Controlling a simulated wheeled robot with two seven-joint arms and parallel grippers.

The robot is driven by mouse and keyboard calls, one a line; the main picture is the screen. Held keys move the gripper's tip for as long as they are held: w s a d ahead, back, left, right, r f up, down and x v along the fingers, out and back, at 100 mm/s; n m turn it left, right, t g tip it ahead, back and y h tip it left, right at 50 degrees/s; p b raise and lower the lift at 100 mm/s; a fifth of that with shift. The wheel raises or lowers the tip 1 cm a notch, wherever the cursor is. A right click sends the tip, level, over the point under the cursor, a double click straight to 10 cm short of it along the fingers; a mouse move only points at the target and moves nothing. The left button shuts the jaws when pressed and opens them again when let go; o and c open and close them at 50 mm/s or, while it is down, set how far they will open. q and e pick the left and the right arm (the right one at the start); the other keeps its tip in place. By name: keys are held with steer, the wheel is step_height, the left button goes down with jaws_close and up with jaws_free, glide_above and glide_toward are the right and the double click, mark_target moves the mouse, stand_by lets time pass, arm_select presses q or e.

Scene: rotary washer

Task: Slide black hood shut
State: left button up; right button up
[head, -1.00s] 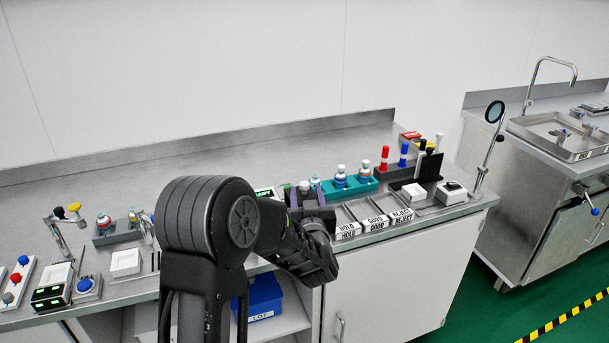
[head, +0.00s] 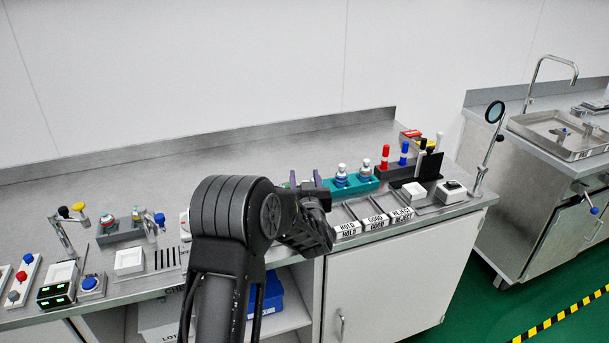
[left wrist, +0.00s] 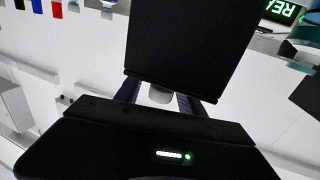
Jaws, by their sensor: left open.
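My left gripper (head: 305,180) reaches over the middle of the bench in the head view, its two purple fingers apart. My left arm hides the bench behind it. No black hood can be made out for certain in the head view. In the left wrist view a flat black panel (left wrist: 190,40) fills the upper middle and covers the far part of the fingers; I cannot tell whether it is the hood. A small white piece (left wrist: 160,95) shows below the panel between the dark fingers. Contact cannot be told. My right gripper is not in view.
A teal rack (head: 352,187) with bottles stands just right of the gripper. HOLD, GOOD and REJECT trays (head: 375,219) line the front edge. A dark marker rack (head: 399,172) is farther right. Bottles in a grey rack (head: 118,235) stand left. The back of the bench is clear.

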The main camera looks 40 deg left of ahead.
arm_select(q)
steer(key=shift+w+a, duration=0.15)
steer(key=shift+w, duration=0.05)
jaws_close()
stand_by(0.4)
steer(key=shift+s, duration=0.1)
stand_by(0.9)
